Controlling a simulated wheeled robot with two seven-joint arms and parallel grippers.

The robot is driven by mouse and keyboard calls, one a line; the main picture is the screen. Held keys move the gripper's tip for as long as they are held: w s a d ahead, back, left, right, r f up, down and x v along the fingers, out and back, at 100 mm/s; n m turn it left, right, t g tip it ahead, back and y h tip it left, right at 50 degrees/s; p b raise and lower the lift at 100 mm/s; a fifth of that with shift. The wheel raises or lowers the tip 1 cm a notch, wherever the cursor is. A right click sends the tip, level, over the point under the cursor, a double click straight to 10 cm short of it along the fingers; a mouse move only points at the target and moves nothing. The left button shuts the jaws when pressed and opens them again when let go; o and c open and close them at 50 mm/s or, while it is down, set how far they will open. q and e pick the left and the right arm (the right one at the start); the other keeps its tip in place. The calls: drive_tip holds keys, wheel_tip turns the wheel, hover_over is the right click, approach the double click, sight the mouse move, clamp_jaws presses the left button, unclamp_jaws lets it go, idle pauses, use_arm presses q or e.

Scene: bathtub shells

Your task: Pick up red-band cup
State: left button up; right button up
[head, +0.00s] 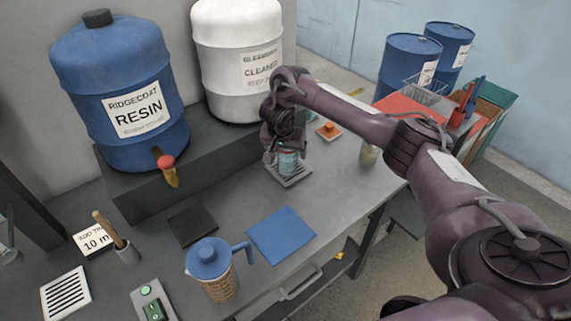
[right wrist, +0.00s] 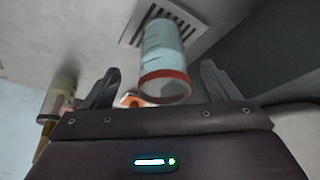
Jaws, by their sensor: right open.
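The red-band cup (right wrist: 163,55) is pale blue-green with a red band at its rim. In the right wrist view it stands between the two spread fingers of my right gripper (right wrist: 159,76), with a gap on each side. In the head view the cup (head: 288,163) is on a slotted drip grate (head: 291,178), partly hidden by my right gripper (head: 284,152), which is above and around it. My right gripper is open and empty. My left gripper is not in view.
The white cleaner drum (head: 240,45) and blue resin drum (head: 118,90) stand behind on a dark ledge. A blue-lidded jug (head: 215,270) and blue mat (head: 281,235) are nearer. A small orange item (head: 328,131) and a greenish bottle (head: 369,154) are to the right.

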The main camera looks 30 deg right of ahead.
sight(286, 157)
drive_tip(key=x, duration=0.4)
drive_tip(key=shift+a, duration=0.1)
drive_tip(key=shift+x, duration=0.8)
drive_tip(key=shift+w, duration=0.1)
drive_tip(key=c, duration=0.8)
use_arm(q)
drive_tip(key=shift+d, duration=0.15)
use_arm(e)
drive_tip(key=shift+r, duration=0.1)
drive_tip(key=c, duration=0.3)
drive_tip(key=shift+c, duration=0.2)
